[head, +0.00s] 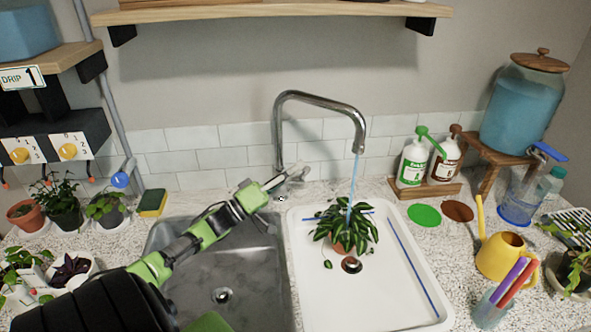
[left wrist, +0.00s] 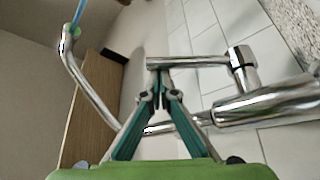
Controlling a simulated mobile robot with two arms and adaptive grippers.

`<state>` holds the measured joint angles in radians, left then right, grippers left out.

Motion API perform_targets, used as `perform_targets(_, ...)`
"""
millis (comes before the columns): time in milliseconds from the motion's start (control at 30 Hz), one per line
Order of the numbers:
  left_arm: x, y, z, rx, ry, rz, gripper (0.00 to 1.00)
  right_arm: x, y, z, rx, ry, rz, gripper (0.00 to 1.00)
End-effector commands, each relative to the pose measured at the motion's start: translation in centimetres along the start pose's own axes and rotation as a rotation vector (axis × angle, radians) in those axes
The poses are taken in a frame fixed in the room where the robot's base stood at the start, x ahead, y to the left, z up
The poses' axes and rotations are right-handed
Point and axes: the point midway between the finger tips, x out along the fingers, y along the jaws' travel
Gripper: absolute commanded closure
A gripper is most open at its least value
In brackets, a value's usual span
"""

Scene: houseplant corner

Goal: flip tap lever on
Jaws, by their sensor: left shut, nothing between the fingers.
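The chrome tap (head: 278,135) stands behind the sink, and a blue stream of water (head: 352,185) runs from its spout onto a potted plant (head: 345,225). The tap lever (head: 290,173) is at the tap's base; in the left wrist view the lever (left wrist: 195,62) lies just beyond the fingertips. My left gripper (head: 273,190) is shut and empty, close to the lever; I cannot tell whether they touch. The left wrist view shows the gripper's fingers (left wrist: 158,92) together, with the spout (left wrist: 90,85) to the left. My right gripper is not in view.
The plant stands in the white basin (head: 400,310), right of the steel basin (head: 185,280). Small pots and a sponge (head: 152,203) are at left. Soap bottles (head: 413,160), a yellow watering can (head: 500,255) and a blue dispenser (head: 520,105) are at right. A shelf (head: 270,14) hangs above.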

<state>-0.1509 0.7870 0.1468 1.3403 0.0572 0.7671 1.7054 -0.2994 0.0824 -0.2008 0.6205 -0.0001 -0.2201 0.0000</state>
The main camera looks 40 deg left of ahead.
Motion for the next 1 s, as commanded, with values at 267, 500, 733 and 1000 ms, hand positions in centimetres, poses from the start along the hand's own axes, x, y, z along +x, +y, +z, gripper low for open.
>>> perform_targets(267,-0.1,0.0,0.1,-0.002,-0.003,-0.003,1.00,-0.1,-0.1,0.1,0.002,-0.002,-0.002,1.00)
perform_targets(500,-3.3,-0.2,0.1,-0.002,-0.004,-0.007,1.00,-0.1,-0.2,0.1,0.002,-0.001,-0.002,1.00)
perform_targets(733,-6.7,-0.1,0.1,-0.001,-0.003,-0.005,1.00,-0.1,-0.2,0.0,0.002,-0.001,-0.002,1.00)
perform_targets(1000,-7.5,0.0,0.0,0.000,-0.001,-0.002,1.00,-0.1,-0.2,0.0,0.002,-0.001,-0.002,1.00)
